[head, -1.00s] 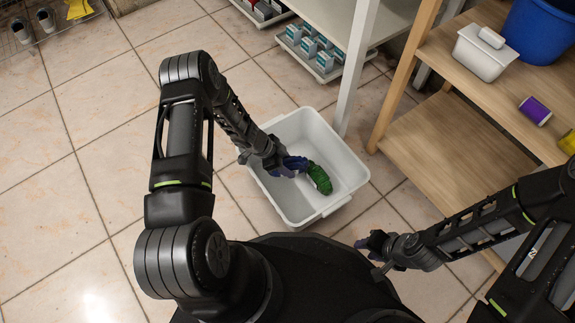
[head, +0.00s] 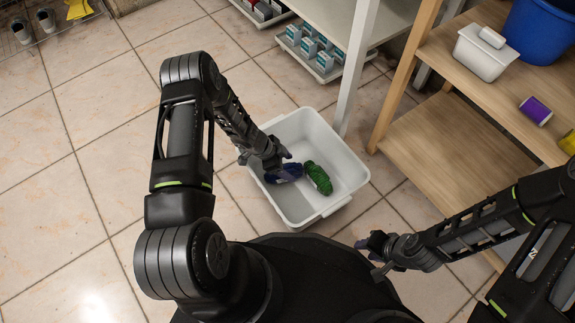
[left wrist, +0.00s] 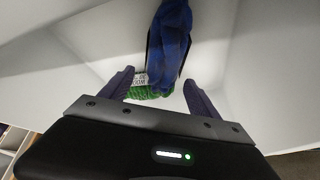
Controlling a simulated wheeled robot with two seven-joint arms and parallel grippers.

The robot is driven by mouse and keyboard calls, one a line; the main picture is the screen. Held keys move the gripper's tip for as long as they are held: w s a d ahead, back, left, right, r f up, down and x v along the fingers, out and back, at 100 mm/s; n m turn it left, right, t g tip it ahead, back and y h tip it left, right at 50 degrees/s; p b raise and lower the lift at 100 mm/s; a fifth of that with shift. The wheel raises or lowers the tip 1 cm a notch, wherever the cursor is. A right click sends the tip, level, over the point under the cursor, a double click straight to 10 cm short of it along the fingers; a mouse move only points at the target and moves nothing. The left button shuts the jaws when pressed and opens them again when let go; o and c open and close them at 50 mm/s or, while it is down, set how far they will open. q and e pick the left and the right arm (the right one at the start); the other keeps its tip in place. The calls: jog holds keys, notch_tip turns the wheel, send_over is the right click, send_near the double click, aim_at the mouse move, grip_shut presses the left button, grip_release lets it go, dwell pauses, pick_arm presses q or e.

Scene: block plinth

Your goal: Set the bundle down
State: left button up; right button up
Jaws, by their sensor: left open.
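A dark blue bundle (head: 288,174) lies in the white bin (head: 345,201) on the floor. A green bundle (head: 318,178) lies beside it to the right, with a pale label showing in the left wrist view. My left gripper (head: 284,157) is inside the bin, just above the blue bundle and partly covering it. In the left wrist view the fingers are spread, with the blue bundle (left wrist: 172,40) beyond them and the green bundle (left wrist: 150,92) partly hidden behind it. My right gripper (head: 371,252) is outside the bin, near my base; its opening is unclear.
A wooden shelf (head: 430,145) stands right of the bin, holding a white tub (head: 482,55), a blue bucket (head: 540,30) and a purple spool (head: 535,110). A white rack post (head: 356,70) rises behind the bin.

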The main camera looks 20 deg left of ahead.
pick_arm(q)
jog(key=p+v, duration=0.4)
jog(key=v, duration=0.8)
jog(key=shift+r+p, duration=0.2)
jog(key=shift+p, duration=0.15)
jog(key=s+d+r+n+t, duration=0.1)
jog(key=s+d+n, duration=0.1)
jog(key=d+n, duration=0.35)
jog(key=s+d+r+n, duration=0.1)
jog(key=s+d+n, duration=0.2)
jog(key=d, duration=0.6)
jog(key=s+d+r+n+g, duration=0.1)
jog(key=s+d+n, duration=0.1)
jog(key=s, duration=0.4)
jog(key=s+d+n+g+y, duration=0.1)
jog(key=s+d+n, duration=0.2)
jog(key=s, duration=0.4)
jog(key=shift+r+n+g, duration=0.35)
jog(key=shift+g, duration=0.05)
jog(key=shift+w, duration=0.1)
